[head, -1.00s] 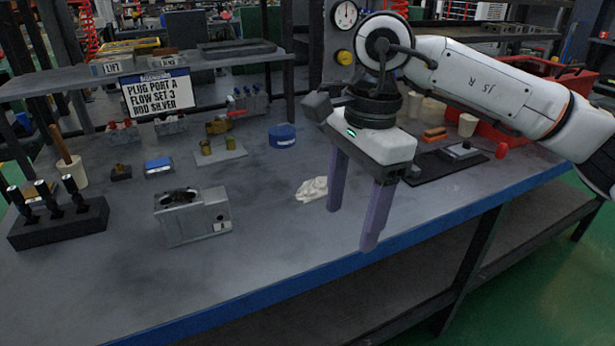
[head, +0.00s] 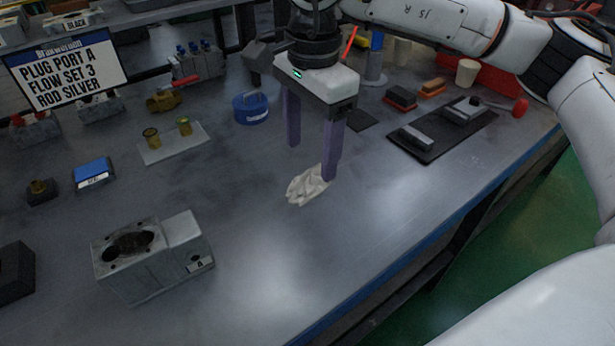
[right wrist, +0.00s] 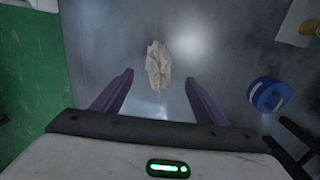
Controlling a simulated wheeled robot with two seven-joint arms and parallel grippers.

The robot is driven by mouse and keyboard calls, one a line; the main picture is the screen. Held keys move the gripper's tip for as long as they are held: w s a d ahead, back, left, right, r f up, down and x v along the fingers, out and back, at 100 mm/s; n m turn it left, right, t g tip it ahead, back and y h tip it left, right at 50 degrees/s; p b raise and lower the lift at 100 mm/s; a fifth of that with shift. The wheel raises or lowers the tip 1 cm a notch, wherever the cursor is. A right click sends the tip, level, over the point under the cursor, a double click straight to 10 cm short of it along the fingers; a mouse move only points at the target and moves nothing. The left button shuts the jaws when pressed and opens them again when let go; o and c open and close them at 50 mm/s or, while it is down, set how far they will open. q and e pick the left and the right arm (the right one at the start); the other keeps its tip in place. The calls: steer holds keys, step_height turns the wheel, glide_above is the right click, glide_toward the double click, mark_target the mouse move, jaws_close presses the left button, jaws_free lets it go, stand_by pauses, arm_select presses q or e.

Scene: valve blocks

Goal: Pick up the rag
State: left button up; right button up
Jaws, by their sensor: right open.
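The rag (head: 306,186) is a crumpled off-white cloth lying on the grey bench top. In the right wrist view the rag (right wrist: 158,65) lies ahead of the fingertips, roughly centred between the two fingers. My right gripper (head: 312,160) is open and empty, with its purple fingers pointing down. In the head view the near finger overlaps the rag's right edge; I cannot tell the exact height above it. The open fingers of the right gripper (right wrist: 162,82) also show in the right wrist view. My left gripper is not in view.
A grey valve block (head: 150,258) stands at the front left of the rag. A blue round tin (head: 251,108) stands behind it. A dark mat (head: 446,130) with tools lies to the right. The bench around the rag is clear, and its blue front edge (head: 385,278) runs nearby.

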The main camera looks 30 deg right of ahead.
mark_target(310, 171)
step_height(310, 171, down, 6)
steer(key=shift+r, duration=0.15)
steer(key=shift+c, duration=0.3)
steer(key=c, duration=1.1)
